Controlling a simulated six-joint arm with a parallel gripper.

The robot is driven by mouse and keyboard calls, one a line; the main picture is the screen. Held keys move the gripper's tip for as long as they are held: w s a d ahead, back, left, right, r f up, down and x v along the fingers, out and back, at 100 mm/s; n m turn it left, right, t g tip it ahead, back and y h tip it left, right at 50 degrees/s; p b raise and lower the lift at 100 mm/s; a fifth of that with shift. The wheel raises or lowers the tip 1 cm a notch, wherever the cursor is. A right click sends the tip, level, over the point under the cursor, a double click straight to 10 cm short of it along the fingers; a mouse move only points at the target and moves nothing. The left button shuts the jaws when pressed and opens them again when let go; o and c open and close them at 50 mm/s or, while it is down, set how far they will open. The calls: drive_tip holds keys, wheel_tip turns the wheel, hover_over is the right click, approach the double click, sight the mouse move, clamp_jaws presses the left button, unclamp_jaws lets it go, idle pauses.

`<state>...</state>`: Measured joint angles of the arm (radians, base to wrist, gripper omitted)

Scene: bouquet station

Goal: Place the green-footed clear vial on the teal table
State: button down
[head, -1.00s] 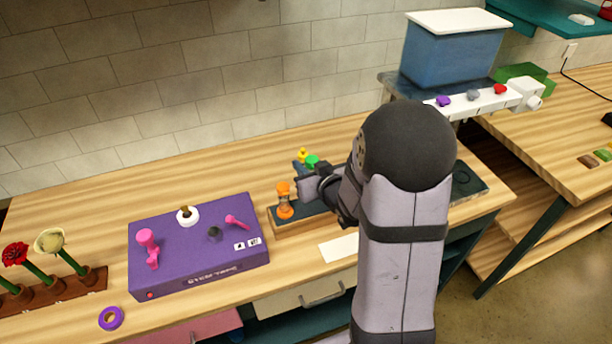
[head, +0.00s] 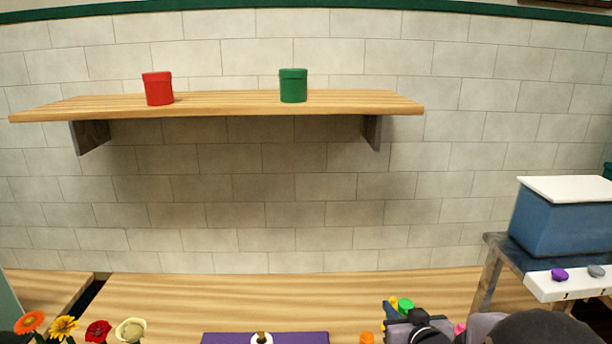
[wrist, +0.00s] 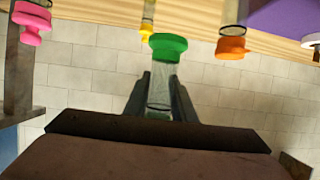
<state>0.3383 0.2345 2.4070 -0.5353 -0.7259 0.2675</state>
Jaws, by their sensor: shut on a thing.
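The clear vial (wrist: 160,84) with its green foot (wrist: 168,46) is between the two fingers of my gripper (wrist: 160,100) in the wrist view. My gripper is shut on its clear body. The green end points to the top of that picture, where the bench shows. In the head view the green foot (head: 405,305) shows just behind my gripper (head: 415,328) at the bottom edge, and the vial's body is hidden. I cannot make out the teal table's top in the present views.
Yellow (wrist: 146,30), orange (wrist: 232,46) and pink (wrist: 31,20) pieces are near the vial. A purple box (head: 265,338) is to the left. A blue bin (head: 565,222) stands at the right. A wall shelf (head: 230,104) holds red (head: 158,88) and green (head: 293,86) pots.

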drive_tip(key=shift+f+p, duration=0.65)
drive_tip(key=shift+f, duration=4.1)
drive_tip(key=shift+f, duration=0.2)
drive_tip(key=c, duration=1.5)
unclamp_jaws()
